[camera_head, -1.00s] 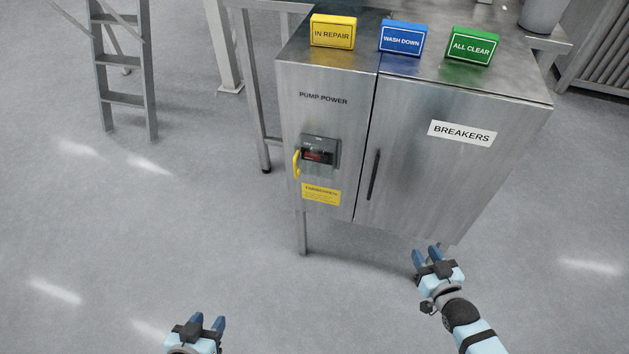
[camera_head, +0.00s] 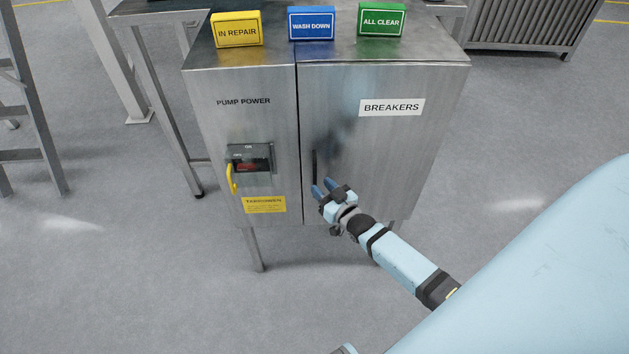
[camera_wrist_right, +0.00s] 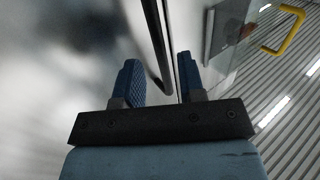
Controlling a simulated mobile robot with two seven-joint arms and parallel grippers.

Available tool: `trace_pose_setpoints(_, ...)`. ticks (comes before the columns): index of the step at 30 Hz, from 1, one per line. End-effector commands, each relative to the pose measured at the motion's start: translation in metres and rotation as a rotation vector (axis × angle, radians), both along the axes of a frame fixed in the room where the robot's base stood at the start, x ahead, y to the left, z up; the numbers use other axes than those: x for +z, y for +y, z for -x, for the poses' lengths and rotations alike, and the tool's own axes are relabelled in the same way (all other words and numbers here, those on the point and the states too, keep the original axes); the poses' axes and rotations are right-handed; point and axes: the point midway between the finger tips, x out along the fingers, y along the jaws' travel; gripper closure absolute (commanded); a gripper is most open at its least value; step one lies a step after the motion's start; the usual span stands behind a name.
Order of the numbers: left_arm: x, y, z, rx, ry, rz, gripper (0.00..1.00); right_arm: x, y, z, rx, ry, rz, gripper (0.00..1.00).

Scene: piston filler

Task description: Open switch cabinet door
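The steel switch cabinet stands ahead in the head view, its right door (camera_head: 375,150) labelled BREAKERS and closed. A dark vertical bar handle (camera_head: 315,168) sits at that door's left edge. My right gripper (camera_head: 324,188) is at the handle's lower end. In the right wrist view, the handle (camera_wrist_right: 157,45) runs down between the two blue fingers of the right gripper (camera_wrist_right: 160,80). The fingers are apart, with visible gaps beside the handle. My left gripper is out of the head view.
The left panel, PUMP POWER (camera_head: 243,101), carries a switch with a yellow lever (camera_head: 232,178). Yellow (camera_head: 237,30), blue (camera_head: 311,23) and green (camera_head: 381,20) sign blocks stand on top. A ladder (camera_head: 30,110) is at left. Floor in front is clear.

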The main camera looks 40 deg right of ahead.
Motion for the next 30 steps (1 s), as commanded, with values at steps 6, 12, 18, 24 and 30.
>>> trace_pose_setpoints(6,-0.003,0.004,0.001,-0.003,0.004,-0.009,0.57,0.0,0.002,-0.029,0.001,0.0,0.0,0.64)
trace_pose_setpoints(12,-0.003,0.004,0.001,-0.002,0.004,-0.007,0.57,0.0,0.002,-0.037,0.0,0.001,0.0,0.64)
trace_pose_setpoints(18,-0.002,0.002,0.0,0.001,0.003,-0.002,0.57,0.0,0.002,-0.037,0.0,0.001,0.0,0.64)
trace_pose_setpoints(24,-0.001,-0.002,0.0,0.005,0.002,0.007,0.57,0.0,0.002,-0.037,0.0,0.001,0.0,1.0)
trace_pose_setpoints(30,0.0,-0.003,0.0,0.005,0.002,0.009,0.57,0.0,0.002,-0.036,0.001,0.001,0.0,1.0)
